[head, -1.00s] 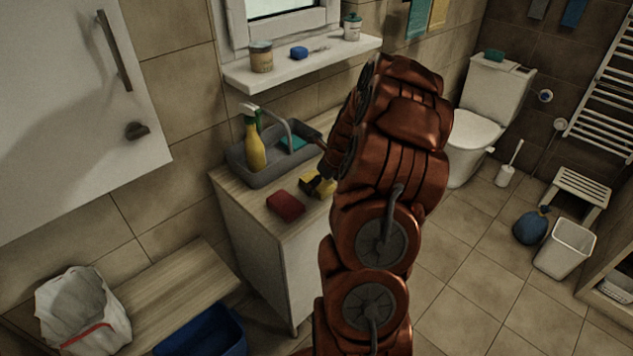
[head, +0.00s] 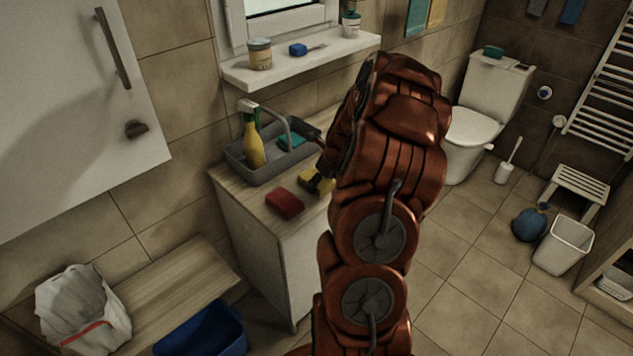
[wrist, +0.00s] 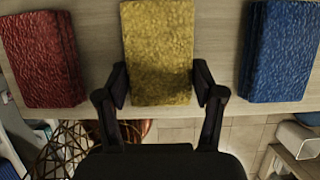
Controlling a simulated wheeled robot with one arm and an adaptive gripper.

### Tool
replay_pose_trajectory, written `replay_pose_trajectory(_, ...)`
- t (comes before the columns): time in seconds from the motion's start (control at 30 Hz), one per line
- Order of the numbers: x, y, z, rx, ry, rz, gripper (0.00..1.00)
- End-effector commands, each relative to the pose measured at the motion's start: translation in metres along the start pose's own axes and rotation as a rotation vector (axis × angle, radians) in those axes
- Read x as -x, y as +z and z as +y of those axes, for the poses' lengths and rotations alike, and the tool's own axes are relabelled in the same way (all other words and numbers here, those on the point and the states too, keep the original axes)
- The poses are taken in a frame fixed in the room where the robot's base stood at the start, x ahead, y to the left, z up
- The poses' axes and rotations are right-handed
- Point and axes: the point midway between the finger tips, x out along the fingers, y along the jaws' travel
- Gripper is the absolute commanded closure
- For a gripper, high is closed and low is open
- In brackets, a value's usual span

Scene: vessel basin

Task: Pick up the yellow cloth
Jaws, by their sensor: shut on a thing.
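The yellow cloth (wrist: 158,50) is a folded, textured block in the middle of the wrist view, lying on the wooden counter top. My gripper (wrist: 160,88) is shut on its near end, one finger against each side. In the head view the yellow cloth (head: 309,178) shows on the counter, partly hidden by my gripper (head: 319,184) and arm. A red cloth (wrist: 42,58) lies to its left and a blue cloth (wrist: 280,52) to its right in the wrist view. The red cloth (head: 285,204) also shows in the head view; the blue one is hidden there behind my arm.
A grey basin (head: 264,176) with a yellow spray bottle (head: 253,145) and a teal item (head: 291,141) is at the back of the counter. A shelf (head: 300,66) hangs above. A blue bin (head: 203,333) and a white bag (head: 82,312) are at lower left.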

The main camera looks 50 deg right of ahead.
Motion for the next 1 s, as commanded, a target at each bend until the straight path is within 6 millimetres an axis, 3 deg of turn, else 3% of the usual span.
replay_pose_trajectory(0.27,0.006,0.003,-0.001,0.001,-0.002,0.000,0.61)
replay_pose_trajectory(0.53,0.034,0.010,-0.002,0.000,-0.005,-0.002,0.61)
replay_pose_trajectory(1.0,0.078,-0.079,-0.026,-0.005,-0.002,-0.002,0.61)
